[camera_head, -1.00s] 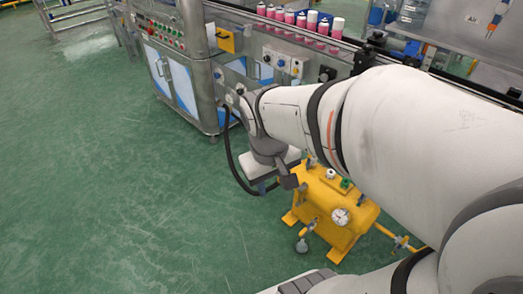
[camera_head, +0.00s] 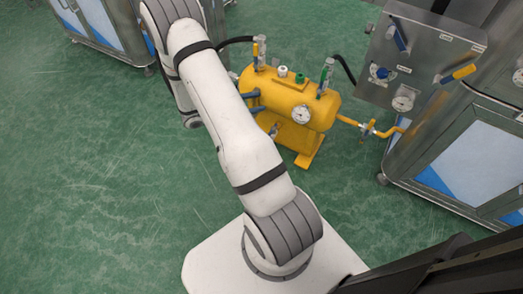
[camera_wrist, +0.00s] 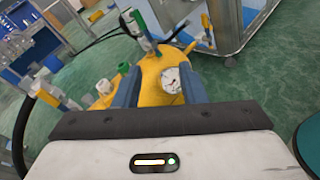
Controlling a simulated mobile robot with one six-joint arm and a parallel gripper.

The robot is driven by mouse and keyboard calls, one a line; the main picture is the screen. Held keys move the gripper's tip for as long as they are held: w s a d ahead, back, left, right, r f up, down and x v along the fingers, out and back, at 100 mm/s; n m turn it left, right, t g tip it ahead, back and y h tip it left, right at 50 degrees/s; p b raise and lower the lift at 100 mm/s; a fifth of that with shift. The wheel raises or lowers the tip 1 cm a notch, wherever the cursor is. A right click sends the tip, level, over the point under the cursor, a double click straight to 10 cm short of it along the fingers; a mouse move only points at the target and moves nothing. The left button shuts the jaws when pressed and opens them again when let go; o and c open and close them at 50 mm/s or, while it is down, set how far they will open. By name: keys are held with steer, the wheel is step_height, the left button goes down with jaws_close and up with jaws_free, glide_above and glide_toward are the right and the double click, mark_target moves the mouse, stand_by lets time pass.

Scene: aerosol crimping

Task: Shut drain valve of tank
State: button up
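The yellow tank (camera_head: 300,104) lies level on yellow feet on the green floor, right of my arm. A round white gauge (camera_head: 301,114) sits on its near side; the gauge also shows in the wrist view (camera_wrist: 171,80). A small metal fitting (camera_head: 274,130) shows under the tank's body; it may be the drain valve, but its handle position cannot be told. My gripper (camera_head: 256,101) is at the tank's left end. In the wrist view its two blue fingers (camera_wrist: 158,82) stand wide apart, with the tank and gauge beyond them and nothing visibly held.
Upright fittings with hoses (camera_head: 326,76) rise from the tank's top. A yellow pipe with a small valve (camera_head: 367,129) runs right to a steel cabinet (camera_head: 450,165). A grey panel (camera_head: 425,55) with handles stands above. Open green floor (camera_head: 100,190) lies left.

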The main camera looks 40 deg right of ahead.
step_height(320, 180, down, 35)
steer(key=n+t+h+b, duration=0.1)
steer(key=n+t+b, duration=0.8)
steer(key=n+t, duration=0.2)
steer(key=b+x, duration=0.2)
steer(key=x, duration=0.5)
steer(key=shift+w+d, duration=0.15)
steer(key=shift+w, duration=0.1)
jaws_close()
